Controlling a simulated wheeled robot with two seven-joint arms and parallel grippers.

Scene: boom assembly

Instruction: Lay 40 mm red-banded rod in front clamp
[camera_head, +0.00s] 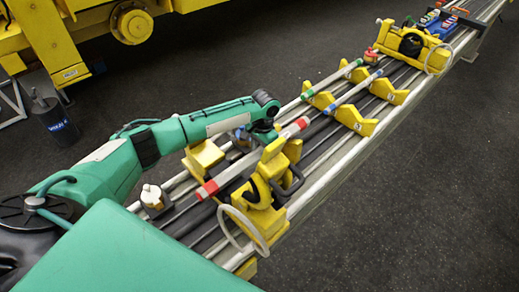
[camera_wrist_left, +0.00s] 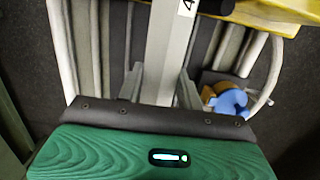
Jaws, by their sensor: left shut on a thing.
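The pale grey rod with red bands (camera_head: 235,173) lies at a slant over the near end of the rail bench in the head view. My left gripper (camera_head: 262,134) reaches down to it from above and is shut on it. In the left wrist view the rod (camera_wrist_left: 167,55) runs between the two fingers (camera_wrist_left: 158,84), with part of a printed number showing. The yellow front clamp (camera_head: 267,187) with its black handle is right beside the rod. Whether the rod touches the clamp's seat I cannot tell. My right gripper is not in view.
A green-banded rod (camera_head: 326,83) and a blue-banded rod (camera_head: 350,94) lie on yellow V-blocks (camera_head: 361,123) farther along the bench. Another yellow clamp (camera_head: 405,42) stands at the far end. A yellow machine (camera_head: 95,30) is at upper left. The floor at right is clear.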

